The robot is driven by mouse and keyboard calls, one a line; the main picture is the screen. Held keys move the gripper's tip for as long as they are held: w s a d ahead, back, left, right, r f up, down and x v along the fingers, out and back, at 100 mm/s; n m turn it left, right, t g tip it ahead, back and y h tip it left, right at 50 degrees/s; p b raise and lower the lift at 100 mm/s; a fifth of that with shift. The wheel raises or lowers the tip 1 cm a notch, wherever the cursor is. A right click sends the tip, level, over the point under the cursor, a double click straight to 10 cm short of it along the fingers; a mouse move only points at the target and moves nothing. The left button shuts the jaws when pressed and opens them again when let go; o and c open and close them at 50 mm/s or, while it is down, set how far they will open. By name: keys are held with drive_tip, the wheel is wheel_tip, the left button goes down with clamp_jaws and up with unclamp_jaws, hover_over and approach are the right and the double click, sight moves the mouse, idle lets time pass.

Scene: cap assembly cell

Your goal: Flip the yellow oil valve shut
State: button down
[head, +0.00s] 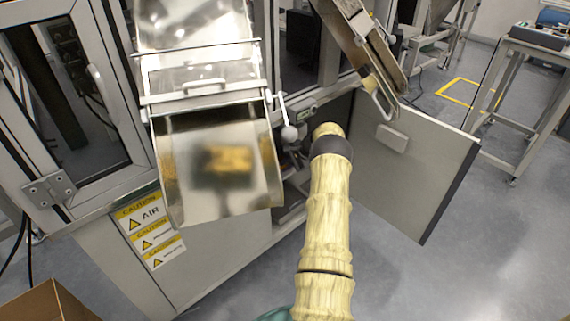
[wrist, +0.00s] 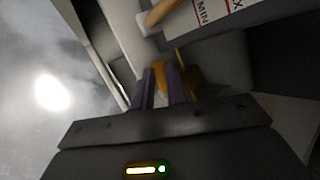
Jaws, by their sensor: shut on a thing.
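In the wrist view, my gripper (wrist: 163,72) has two dark purple-grey fingers. They are shut on a yellow-orange piece, which looks like the handle of the yellow oil valve (wrist: 162,80). The rest of the valve is hard to make out in the dim, blurred picture. In the head view, my arm reaches toward the open lower cabinet of the machine, and my gripper and the valve are hidden there.
A white label with MIN and MAX marks (wrist: 212,12) is close by, beside another orange-tan part (wrist: 160,12). In the head view, the grey cabinet door (head: 415,170) stands open to the right of my arm. A metal chute (head: 215,165) hangs to the left.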

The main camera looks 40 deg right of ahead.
drive_tip(key=shift+d+y+b, duration=0.3)
drive_tip(key=shift+y+b, duration=0.3)
drive_tip(key=shift+b, duration=0.3)
drive_tip(key=shift+d+m+y+b, duration=0.15)
drive_tip(key=shift+m+y+b, duration=0.25)
drive_tip(key=shift+b, duration=0.8)
drive_tip(key=shift+d+y+b, duration=0.15)
drive_tip(key=shift+y+b, duration=0.25)
drive_tip(key=shift+b, duration=0.85)
drive_tip(key=shift+r+b, duration=0.25)
drive_tip(key=shift+b, duration=0.3)
drive_tip(key=c, duration=1.4)
unclamp_jaws()
drive_tip(key=shift+w+r, duration=0.1)
